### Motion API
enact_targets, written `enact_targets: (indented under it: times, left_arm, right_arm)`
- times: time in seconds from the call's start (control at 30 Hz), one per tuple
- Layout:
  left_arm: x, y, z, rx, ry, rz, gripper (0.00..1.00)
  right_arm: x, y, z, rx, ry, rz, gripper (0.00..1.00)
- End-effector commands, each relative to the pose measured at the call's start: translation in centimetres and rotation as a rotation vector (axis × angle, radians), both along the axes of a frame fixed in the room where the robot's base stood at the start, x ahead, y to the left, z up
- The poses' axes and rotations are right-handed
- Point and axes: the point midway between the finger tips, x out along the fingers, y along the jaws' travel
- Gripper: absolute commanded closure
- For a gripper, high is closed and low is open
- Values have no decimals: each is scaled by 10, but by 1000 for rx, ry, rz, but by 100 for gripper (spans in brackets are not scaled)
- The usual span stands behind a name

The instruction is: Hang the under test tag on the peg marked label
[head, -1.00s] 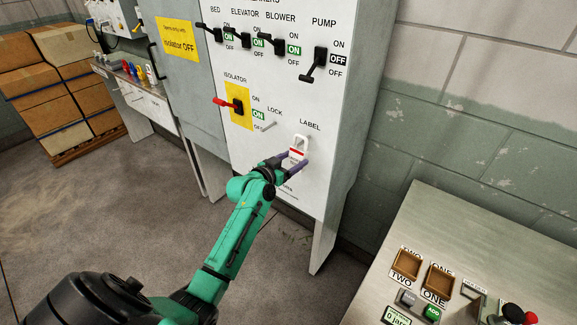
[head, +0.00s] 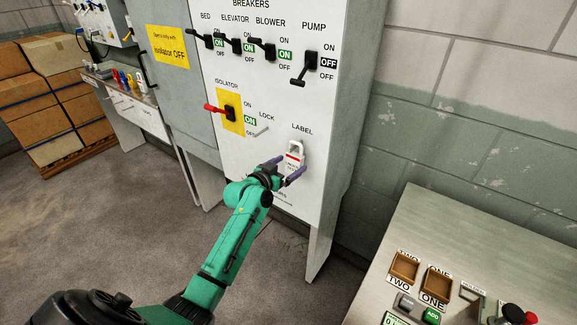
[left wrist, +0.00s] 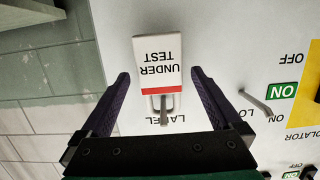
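The under test tag (head: 293,161), white with a red band and a loop at its top, hangs against the white panel just below the word LABEL. In the left wrist view the tag (left wrist: 157,62) appears upside down, and the grey label peg (left wrist: 163,108) shows within its loop. The tag looks hung on the peg. My left gripper (head: 291,165) is in front of the tag. In the left wrist view its fingers (left wrist: 160,74) are spread, with a gap on each side of the tag. My right gripper is not in view.
The lock peg (head: 262,131) sticks out bare to the left of the tag. The red isolator handle (head: 217,108) and black breaker levers (head: 304,70) jut from the panel. A console (head: 450,230) with buttons stands at lower right. Boxes (head: 50,100) are stacked far left.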

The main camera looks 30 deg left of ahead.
Motion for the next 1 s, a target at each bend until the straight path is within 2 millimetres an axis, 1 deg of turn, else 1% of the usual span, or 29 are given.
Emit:
enact_targets:
  times: [0.23, 0.37, 0.47, 0.7, 0.8, 0.9, 1.0]
  left_arm:
    - [-2, 0, -1, 0, 2, 0, 0]
    - [-14, 3, 1, 1, 1, 1, 0]
    - [-35, 5, 4, 3, 2, -1, 0]
    - [-105, 15, 17, 4, 5, 0, 0]
    - [-125, 17, 22, 2, 4, 0, 0]
    - [-137, 19, 27, 1, 2, 0, 0]
    - [-142, 20, 30, 1, 1, 0, 0]
  right_arm:
    - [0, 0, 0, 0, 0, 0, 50]
    - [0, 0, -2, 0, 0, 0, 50]
    - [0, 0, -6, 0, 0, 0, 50]
    - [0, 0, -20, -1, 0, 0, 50]
    - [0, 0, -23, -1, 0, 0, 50]
    - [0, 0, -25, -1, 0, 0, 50]
    - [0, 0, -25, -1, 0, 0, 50]
